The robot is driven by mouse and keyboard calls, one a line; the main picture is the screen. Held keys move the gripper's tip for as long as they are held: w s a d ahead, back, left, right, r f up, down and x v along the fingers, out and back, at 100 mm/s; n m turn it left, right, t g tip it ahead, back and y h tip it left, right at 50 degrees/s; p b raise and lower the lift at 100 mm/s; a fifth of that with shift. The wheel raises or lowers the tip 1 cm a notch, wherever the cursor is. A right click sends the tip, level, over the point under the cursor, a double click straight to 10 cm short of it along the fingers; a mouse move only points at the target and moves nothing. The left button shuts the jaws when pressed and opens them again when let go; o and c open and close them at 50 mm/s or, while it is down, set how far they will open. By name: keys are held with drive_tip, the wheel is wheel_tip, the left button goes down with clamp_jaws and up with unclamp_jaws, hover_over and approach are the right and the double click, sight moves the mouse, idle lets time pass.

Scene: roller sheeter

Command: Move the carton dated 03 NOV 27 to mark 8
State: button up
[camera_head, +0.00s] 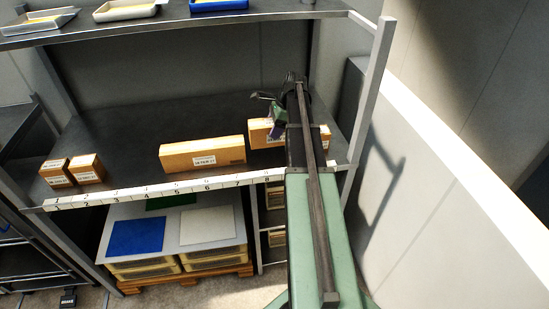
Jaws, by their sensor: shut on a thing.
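A long tan carton (203,154) lies on the middle shelf behind marks 5 to 7; its white label is too small to read surely. Another tan carton (260,133) is to its right, behind mark 8, partly hidden by my arm. My gripper (275,125) is at this right carton and appears shut on it; the grasp is largely hidden. Two short cartons, one at the far left (56,173) and one beside it (87,168), stand behind marks 1 and 2. Mark 8 (266,180) is on the white number strip along the shelf's front edge.
The shelf surface (125,150) is clear between the short cartons and the long one. A post (376,80) and a pale wall panel (450,190) stand at right. Trays (125,10) sit on the upper shelf. A lower table with blue (137,237) and white sheets is below.

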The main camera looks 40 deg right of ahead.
sight(274, 140)
wheel_tip(274, 140, down, 7)
drive_tip(key=b, duration=0.4)
drive_tip(key=shift+r+b, duration=0.2)
drive_tip(key=shift+b, duration=0.15)
drive_tip(key=shift+r, duration=0.3)
drive_tip(key=shift+f, duration=0.25)
drive_tip(key=o, duration=1.1)
drive_tip(key=shift+r, duration=0.1)
drive_tip(key=p+v, duration=1.1)
drive_tip(key=v, duration=0.1)
drive_tip(key=shift+w+a, duration=0.15)
drive_tip(key=shift+d+r+p, duration=0.2)
drive_tip(key=shift+r+p, duration=0.05)
drive_tip(key=shift+p, duration=0.15)
drive_tip(key=shift+f, duration=0.1)
